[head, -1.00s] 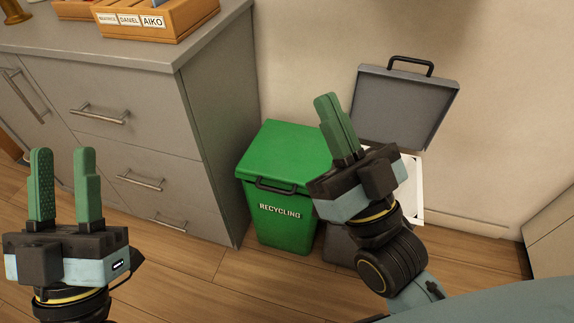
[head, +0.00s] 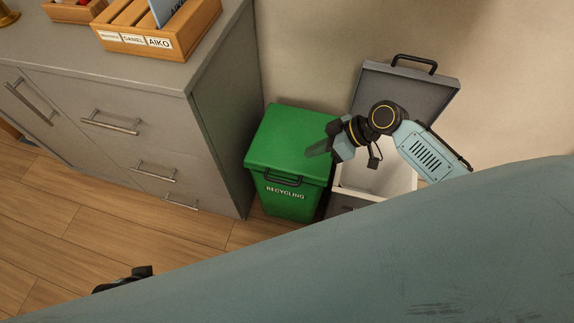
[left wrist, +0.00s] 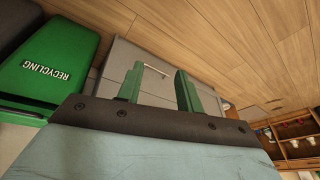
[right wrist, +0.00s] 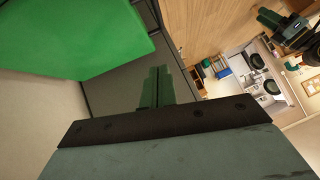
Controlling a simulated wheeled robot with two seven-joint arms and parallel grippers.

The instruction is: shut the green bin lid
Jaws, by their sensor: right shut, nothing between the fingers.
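The green recycling bin (head: 290,200) stands beside the grey cabinet. Its green lid (head: 285,135) lies down flat over the top and looks shut, with a dark handle at the front edge. The bin also shows in the left wrist view (left wrist: 45,65), and green fills the upper left of the right wrist view (right wrist: 80,35). My right gripper (head: 318,148) is shut and empty at the right side of the lid, pointing left; I cannot tell whether it touches. My left gripper (left wrist: 158,88) is open and empty in its wrist view, its fingers apart.
A grey bin (head: 375,185) with a white inside stands right of the green one, its grey lid (head: 405,90) raised. The grey cabinet (head: 225,110) is close on the left, with a wooden organizer (head: 160,35) on top. Wooden floor (head: 80,230) is clear in front.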

